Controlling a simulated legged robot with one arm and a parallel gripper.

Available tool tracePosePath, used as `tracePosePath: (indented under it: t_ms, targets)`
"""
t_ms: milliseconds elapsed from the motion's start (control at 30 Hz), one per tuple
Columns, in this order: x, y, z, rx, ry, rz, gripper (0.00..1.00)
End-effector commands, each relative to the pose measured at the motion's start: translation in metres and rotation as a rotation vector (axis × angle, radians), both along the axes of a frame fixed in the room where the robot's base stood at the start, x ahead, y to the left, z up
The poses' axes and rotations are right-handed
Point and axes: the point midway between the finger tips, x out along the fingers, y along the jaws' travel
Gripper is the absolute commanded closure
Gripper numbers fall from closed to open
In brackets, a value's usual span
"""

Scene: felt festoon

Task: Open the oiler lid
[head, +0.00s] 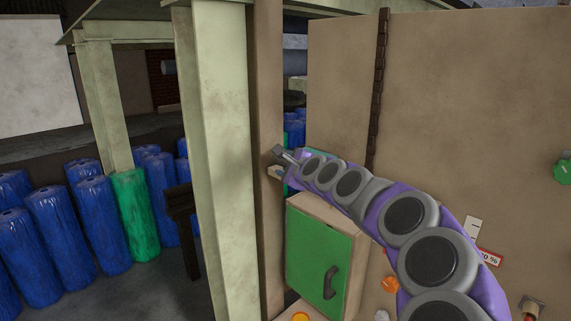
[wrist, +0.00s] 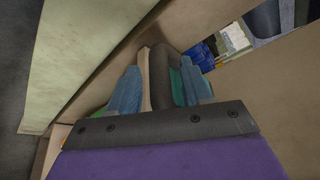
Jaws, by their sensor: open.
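My gripper (head: 277,161) is at the far end of my arm, close to the tan post in the head view. Its two bluish fingers also show in the wrist view (wrist: 160,80), spread apart. Between them is a dark rounded bar (wrist: 160,72), with a tan strip on its left and green on its right. I cannot tell whether the fingers touch it. A green door (head: 312,248) with a black handle (head: 330,282) is on a tan box below my arm. I cannot tell for certain which part is the oiler lid; my arm hides part of this area.
A pale green steel column (head: 220,150) and a tan post (head: 268,200) stand just left of my gripper. A large tan panel (head: 460,100) fills the right. Blue drums (head: 105,225) and a green drum (head: 134,215) stand at the left.

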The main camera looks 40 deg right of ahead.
Motion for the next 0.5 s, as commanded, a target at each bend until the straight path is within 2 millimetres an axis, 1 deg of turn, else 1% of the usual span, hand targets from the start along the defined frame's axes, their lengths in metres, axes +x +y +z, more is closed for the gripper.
tracePosePath:
  t_ms: [100, 200, 467, 500]
  targets:
    - [0.0092, -0.0024, -0.0033, 0.0, 0.002, 0.001, 0.52]
    - [0.0125, -0.0055, -0.0053, 0.001, 0.003, 0.0, 0.52]
    - [0.013, -0.0079, -0.0053, 0.002, 0.002, 0.0, 0.52]
    - [0.013, -0.0079, -0.0053, 0.002, 0.002, 0.0, 0.53]
